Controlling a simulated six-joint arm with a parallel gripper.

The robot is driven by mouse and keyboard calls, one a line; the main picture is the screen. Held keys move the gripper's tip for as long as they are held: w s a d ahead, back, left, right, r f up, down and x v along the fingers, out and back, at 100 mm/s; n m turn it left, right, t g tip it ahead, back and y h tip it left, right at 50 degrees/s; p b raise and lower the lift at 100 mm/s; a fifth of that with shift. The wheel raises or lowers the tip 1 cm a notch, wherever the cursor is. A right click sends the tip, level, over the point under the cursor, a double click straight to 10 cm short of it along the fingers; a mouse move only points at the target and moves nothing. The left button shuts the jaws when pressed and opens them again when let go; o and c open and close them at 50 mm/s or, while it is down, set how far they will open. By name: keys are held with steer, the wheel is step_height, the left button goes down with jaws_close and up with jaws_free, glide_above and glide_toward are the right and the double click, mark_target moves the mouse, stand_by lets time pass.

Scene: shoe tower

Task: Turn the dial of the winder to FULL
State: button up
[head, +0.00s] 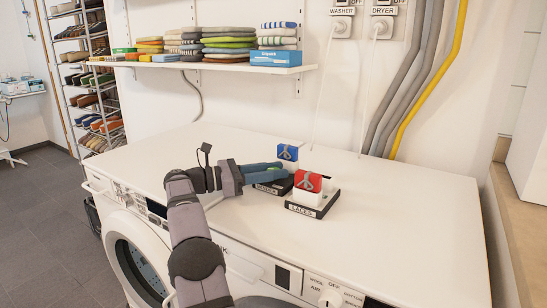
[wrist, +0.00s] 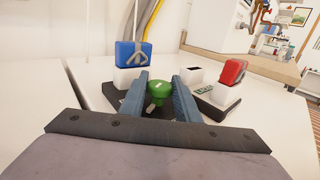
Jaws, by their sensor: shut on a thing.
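My gripper (head: 274,173) reaches from the left over the white worktop to a dark-based stand. In the wrist view its two blue-grey fingers (wrist: 161,92) are shut on a small round green knob (wrist: 158,87) with a pale mark on top. The knob stands over the black base (wrist: 126,97), in front of a blue block (wrist: 133,54) on a white holder. The knob is hidden in the head view. I cannot read a FULL mark, and the fingers hide part of the base.
A second black base (head: 318,210) labelled LACES stands to the right, with a red block (head: 308,181) in a white holder. Both stands are close together on the worktop (head: 410,205), which is clear to the right. A shelf (head: 215,67) with folded cloths hangs behind.

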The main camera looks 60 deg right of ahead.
steer(key=shift+m+g+y+p, duration=0.6)
steer(key=shift+g+y+p, duration=0.1)
steer(key=shift+p, duration=0.85)
steer(key=o, duration=1)
steer(key=shift+p+v, duration=1)
steer(key=shift+v, duration=1.4)
steer(key=shift+w+a+r+p, duration=0.2)
steer(key=shift+w+r+p, duration=0.05)
steer(key=shift+p, duration=0.35)
steer(key=shift+w+a+f+p, duration=0.25)
steer(key=shift+w+a+p, duration=0.4)
steer(key=shift+p, duration=0.7)
